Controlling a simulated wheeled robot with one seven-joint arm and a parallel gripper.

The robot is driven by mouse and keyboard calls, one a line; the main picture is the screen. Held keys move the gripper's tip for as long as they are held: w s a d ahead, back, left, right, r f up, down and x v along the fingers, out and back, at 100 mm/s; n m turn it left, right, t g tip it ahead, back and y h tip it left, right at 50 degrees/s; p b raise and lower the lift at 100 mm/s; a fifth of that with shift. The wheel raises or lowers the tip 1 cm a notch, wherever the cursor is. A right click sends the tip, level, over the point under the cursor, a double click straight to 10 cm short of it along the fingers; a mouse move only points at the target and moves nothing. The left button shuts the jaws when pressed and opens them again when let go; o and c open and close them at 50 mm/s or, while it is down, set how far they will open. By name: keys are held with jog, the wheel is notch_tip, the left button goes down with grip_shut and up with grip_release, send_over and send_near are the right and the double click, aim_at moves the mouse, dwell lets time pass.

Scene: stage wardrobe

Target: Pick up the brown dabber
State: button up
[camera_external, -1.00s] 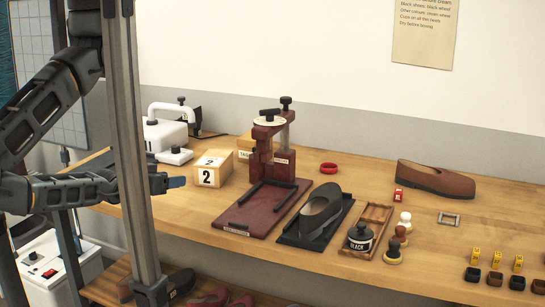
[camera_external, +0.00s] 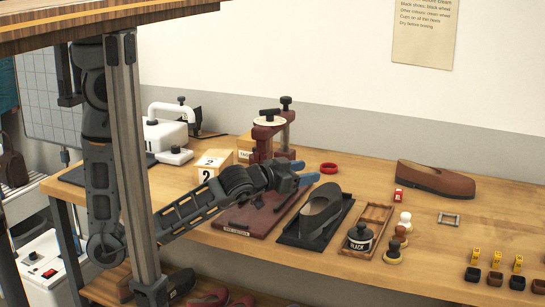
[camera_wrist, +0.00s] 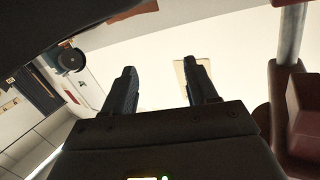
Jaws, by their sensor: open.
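The brown dabber (camera_external: 400,236) stands on the bench in the external view, right of a small wooden tray. It is between a white dabber (camera_external: 405,221) behind it and a dark dabber with a pale base (camera_external: 393,254) in front. My gripper (camera_external: 304,173) is open and empty, above the bench by the dark red press, left of and well apart from the dabbers. In the wrist view my gripper (camera_wrist: 163,88) shows two spread fingers with nothing between them. No dabber shows in that view.
The dark red press (camera_external: 262,150) stands close behind my gripper. A grey shoe on a black mat (camera_external: 290,236), the wooden tray (camera_external: 379,214) and a black-labelled jar (camera_external: 360,238) lie between gripper and dabbers. A brown shoe (camera_external: 436,180) and a metal buckle (camera_external: 449,219) are further right.

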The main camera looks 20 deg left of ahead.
jog(key=w+d+r+m+t+h+b, duration=0.1)
jog(key=w+d+r+m+b, duration=0.1)
jog(key=d+r+m, duration=0.3)
jog(key=g+y, duration=0.1)
jog(key=g, duration=0.1)
send_over(398, 229)
jog(key=a, duration=0.4)
notch_tip(398, 229, down, 5)
jog(key=s+f+n+y, duration=0.1)
jog(key=s+f+n, duration=0.1)
jog(key=s+f+n+y+p, duration=0.1)
jog(key=s+n, duration=0.2)
jog(key=s+f+n+g+y, duration=0.1)
jog(key=s+f+n, duration=0.1)
jog(key=n, duration=0.1)
jog(key=shift+s+d+f, duration=0.3)
jog(key=shift+p+x, duration=0.95)
jog(key=shift+x, duration=2.95)
jog(key=shift+d+r, duration=0.1)
grip_shut()
